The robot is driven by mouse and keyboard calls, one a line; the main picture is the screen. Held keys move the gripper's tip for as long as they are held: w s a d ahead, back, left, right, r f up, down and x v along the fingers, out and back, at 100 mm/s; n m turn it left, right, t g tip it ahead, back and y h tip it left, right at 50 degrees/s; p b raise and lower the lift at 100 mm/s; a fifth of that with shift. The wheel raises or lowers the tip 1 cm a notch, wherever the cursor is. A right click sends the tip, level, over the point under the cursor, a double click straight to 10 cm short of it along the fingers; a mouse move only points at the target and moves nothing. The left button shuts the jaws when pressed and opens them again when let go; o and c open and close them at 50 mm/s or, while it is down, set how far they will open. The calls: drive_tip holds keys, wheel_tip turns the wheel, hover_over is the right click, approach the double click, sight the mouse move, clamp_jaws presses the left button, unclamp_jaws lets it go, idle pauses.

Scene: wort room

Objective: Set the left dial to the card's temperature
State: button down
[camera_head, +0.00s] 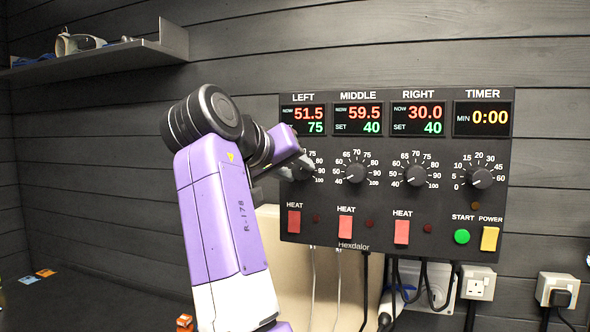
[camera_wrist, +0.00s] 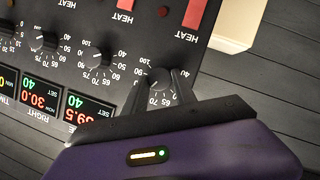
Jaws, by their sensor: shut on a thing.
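The control panel (camera_head: 445,215) is dark and hangs on the wall. Its left dial (camera_head: 303,171) is a black knob on a scale from 40 to 100, partly hidden by my gripper (camera_head: 290,164). The left display (camera_head: 303,120) reads NOW 51.5 in red and SET 75 in green. In the wrist view my gripper (camera_wrist: 158,84) has its two fingers on either side of the left dial (camera_wrist: 160,80), shut on it. The dial's pointer is hard to read. I cannot make out a card with a temperature on it.
The middle dial (camera_head: 354,172), right dial (camera_head: 416,174) and timer dial (camera_head: 482,178) sit to the right; both SET values there read 40. Red heat switches (camera_head: 346,228) are below. A shelf (camera_head: 100,60) is at upper left. Cables hang under the panel.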

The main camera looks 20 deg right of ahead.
drive_tip(key=shift+f, duration=0.1)
drive_tip(key=c, duration=1)
unclamp_jaws()
drive_tip(key=b+v, duration=0.2)
drive_tip(key=v, duration=0.5)
drive_tip(key=shift+s+a+r, duration=0.2)
drive_tip(key=shift+a+r, duration=0.05)
